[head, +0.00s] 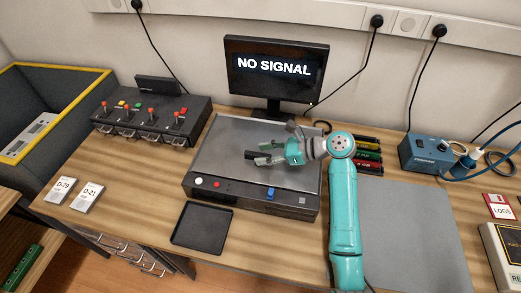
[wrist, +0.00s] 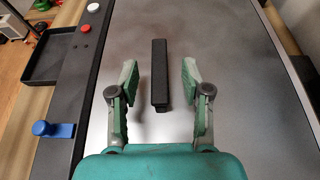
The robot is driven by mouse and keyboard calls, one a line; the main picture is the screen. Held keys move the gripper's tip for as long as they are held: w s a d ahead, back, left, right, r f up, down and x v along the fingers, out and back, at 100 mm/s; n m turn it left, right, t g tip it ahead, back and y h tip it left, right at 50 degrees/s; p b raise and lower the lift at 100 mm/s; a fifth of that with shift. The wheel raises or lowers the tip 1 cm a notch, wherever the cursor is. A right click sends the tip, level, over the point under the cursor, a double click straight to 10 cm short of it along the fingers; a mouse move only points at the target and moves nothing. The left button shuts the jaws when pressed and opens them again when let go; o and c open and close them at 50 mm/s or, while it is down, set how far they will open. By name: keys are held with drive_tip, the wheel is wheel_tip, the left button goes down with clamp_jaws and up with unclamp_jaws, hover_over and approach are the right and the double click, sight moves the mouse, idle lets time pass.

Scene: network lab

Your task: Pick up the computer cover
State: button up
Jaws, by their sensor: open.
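The computer cover (head: 225,150) is a flat grey metal panel on top of the black computer case (head: 245,197), under the monitor. In the wrist view the cover (wrist: 230,90) fills most of the picture. A black bar handle (wrist: 159,58) stands on it. My gripper (head: 264,154) is over the cover in the head view and partly hides the handle there. In the wrist view my gripper (wrist: 159,76) is open, with one finger on each side of the handle and a gap on both sides.
The case front has white and red buttons and a blue latch (wrist: 52,129). A black tray (head: 202,228) lies in front of it. A monitor (head: 275,68) stands behind. A control box with levers (head: 150,117) is at left, and a grey mat (head: 410,230) at right is clear.

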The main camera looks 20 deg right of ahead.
drive_tip(key=shift+x, duration=1.25)
drive_tip(key=shift+c, duration=0.3)
clamp_jaws()
drive_tip(key=shift+r, duration=0.1)
